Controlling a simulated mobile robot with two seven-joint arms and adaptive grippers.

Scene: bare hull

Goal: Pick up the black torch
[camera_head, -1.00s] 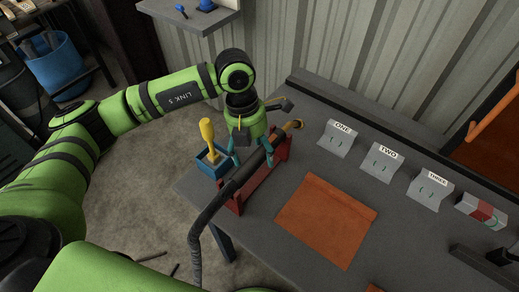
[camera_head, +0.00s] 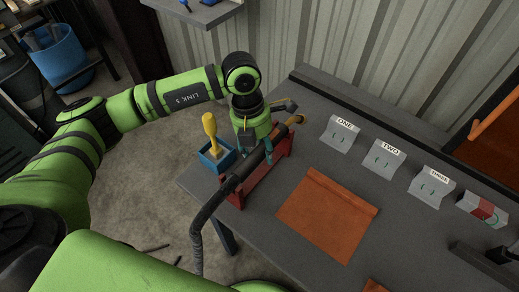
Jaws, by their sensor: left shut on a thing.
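The black torch (camera_head: 238,180) lies along the red stand (camera_head: 263,183) at the table's left end, with its brass-coloured tip (camera_head: 296,119) at the far end and its black cable hanging over the table's front edge. My left gripper (camera_head: 255,157) points down over the stand and is shut on the torch. Its teal fingertips are partly hidden by the torch. I cannot tell whether the torch is clear of the stand. My right gripper is not in view.
A blue holder (camera_head: 217,158) with a yellow-handled tool (camera_head: 211,130) stands just left of the stand. An orange mat (camera_head: 328,216) lies to the right. Grey brackets marked ONE (camera_head: 341,135), TWO (camera_head: 383,159) and THREE (camera_head: 432,187) line the table's back.

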